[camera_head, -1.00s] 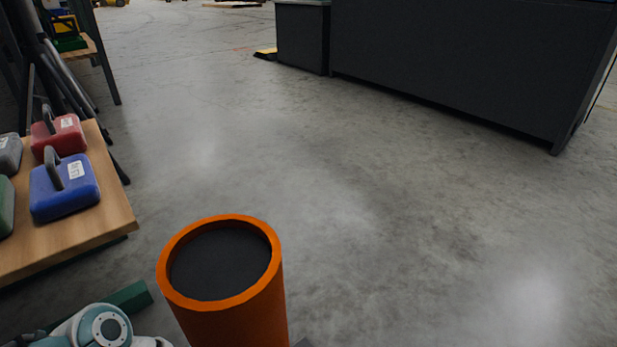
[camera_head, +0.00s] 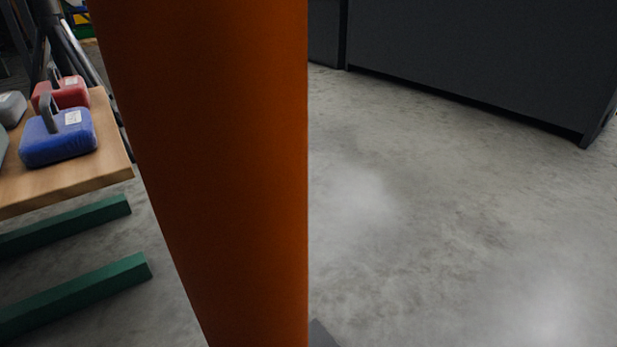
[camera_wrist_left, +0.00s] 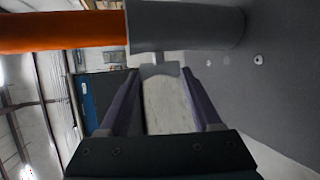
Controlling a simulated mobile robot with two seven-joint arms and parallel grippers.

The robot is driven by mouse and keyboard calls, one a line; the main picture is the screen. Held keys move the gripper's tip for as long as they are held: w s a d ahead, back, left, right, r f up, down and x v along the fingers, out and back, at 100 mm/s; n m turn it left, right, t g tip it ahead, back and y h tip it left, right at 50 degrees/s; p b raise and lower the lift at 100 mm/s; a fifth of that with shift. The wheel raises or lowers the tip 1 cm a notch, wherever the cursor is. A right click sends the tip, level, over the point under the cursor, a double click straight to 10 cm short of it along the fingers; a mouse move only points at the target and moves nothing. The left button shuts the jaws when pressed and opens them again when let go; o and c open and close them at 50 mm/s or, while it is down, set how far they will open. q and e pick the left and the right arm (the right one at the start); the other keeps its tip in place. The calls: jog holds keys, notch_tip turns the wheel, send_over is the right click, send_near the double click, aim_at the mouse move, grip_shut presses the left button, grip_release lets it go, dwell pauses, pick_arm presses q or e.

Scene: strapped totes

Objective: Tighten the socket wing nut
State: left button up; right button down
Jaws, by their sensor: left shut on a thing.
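An orange tube (camera_head: 225,170) stands upright very close in the head view and runs from the top edge to the bottom edge. In the left wrist view the orange tube (camera_wrist_left: 60,32) lies across the top left and enters a grey socket (camera_wrist_left: 185,27). A small grey wing nut (camera_wrist_left: 160,70) sits at the side of the socket. My left gripper (camera_wrist_left: 160,76) has its purple fingers on either side of the wing nut and is shut on it. My left gripper does not show in the head view. My right gripper is in neither view.
A wooden table (camera_head: 108,150) at left holds a blue weight (camera_head: 58,137), a red weight (camera_head: 62,93) and a grey one. Green beams (camera_head: 75,285) lie low beside it. A dark cabinet (camera_head: 490,65) stands at the back right. The concrete floor (camera_head: 440,220) is clear.

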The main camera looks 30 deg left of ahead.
pick_arm(q)
jog(key=shift+f, duration=0.1)
dwell(0.6)
jog(key=o, duration=1.4)
jog(key=shift+s, duration=0.15)
jog(key=v, duration=0.9)
jog(key=shift+s+a+f+p, duration=0.15)
jog(key=shift+s+a+p, duration=0.15)
jog(key=shift+a+p, duration=0.05)
